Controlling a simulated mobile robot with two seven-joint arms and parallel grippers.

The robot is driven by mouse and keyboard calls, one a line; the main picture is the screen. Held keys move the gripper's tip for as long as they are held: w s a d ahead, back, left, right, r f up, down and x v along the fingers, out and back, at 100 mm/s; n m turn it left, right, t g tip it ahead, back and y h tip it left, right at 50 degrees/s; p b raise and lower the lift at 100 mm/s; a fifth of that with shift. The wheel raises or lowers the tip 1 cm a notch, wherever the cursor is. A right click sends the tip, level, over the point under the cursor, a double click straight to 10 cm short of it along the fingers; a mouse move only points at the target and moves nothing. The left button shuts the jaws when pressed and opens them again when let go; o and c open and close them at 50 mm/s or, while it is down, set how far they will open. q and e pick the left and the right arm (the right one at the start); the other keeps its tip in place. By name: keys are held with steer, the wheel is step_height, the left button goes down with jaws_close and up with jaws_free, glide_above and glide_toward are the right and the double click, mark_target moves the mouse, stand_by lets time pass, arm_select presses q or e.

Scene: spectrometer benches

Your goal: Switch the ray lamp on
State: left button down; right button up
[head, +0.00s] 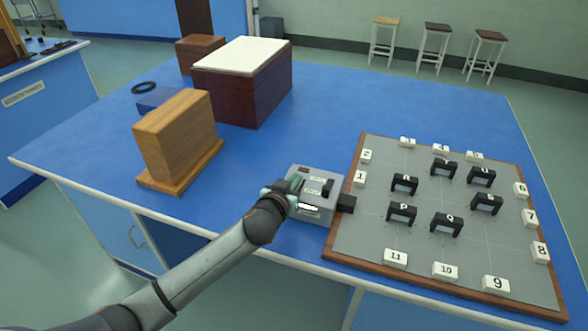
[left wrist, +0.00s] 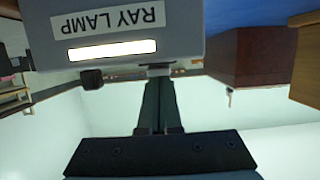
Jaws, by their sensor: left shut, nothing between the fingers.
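The ray lamp (head: 325,208) is a grey box on the blue bench, left of the board, with a black part on top and a black block on its right side. A pale bright strip shows on its front. In the left wrist view the ray lamp (left wrist: 185,42) appears upside down, with its "RAY LAMP" label and a glowing cream strip. My left gripper (head: 291,184) is at the lamp's left top edge, partly covering it. The shut, empty fingers (left wrist: 160,82) end at the box's edge beside a small dark part; I cannot tell whether they touch it. My right gripper is not in view.
A grey board (head: 345,240) with a wooden rim holds several black arches and numbered white blocks. The bench is clear behind the lamp.

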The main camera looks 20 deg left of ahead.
arm_select(q)
steer(key=shift+w, duration=0.1)
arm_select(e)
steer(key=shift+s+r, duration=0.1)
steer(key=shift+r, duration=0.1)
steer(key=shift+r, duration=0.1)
arm_select(q)
steer(key=shift+w, duration=0.1)
